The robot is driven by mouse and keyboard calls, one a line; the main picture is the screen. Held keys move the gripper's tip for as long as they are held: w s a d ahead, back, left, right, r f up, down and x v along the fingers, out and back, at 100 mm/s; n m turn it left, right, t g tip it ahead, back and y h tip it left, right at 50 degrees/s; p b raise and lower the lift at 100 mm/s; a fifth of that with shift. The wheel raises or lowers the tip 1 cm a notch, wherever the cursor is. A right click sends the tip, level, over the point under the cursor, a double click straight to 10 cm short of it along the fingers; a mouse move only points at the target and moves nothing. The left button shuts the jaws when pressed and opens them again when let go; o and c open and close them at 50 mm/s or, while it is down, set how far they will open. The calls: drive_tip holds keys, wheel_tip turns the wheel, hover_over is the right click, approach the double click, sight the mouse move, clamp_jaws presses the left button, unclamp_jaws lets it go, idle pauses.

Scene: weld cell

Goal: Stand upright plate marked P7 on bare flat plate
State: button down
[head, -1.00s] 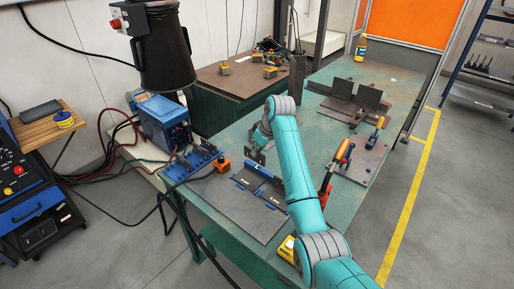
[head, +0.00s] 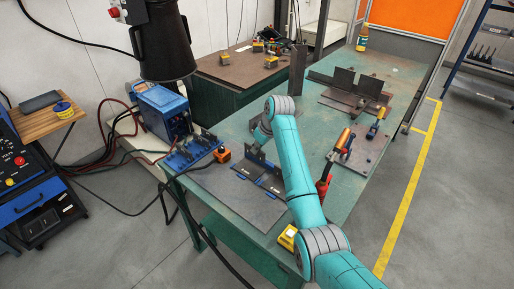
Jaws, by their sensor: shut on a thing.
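My gripper (head: 262,135) is partly hidden by my own teal arm. It is shut on a small dark plate (head: 255,154), held roughly upright over the back part of a large flat grey plate (head: 223,190) on the green table. Narrow dark pieces with blue ends and pale marks (head: 245,168) lie on that large plate, just below the held plate. I cannot tell whether the held plate touches anything beneath it. No P7 marking can be read at this size.
A blue rack (head: 190,151) with several dark upright pieces stands left of the large plate, beside an orange block (head: 221,155). Behind, a tall dark upright (head: 298,70) and a fixture with upright plates (head: 343,80) stand on the table.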

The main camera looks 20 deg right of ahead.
sight(257, 155)
drive_tip(key=shift+f, duration=1.75)
idle(2.2)
drive_tip(key=c, duration=1.2)
unclamp_jaws()
drive_tip(key=shift+r, duration=4)
drive_tip(key=shift+s+a, duration=0.1)
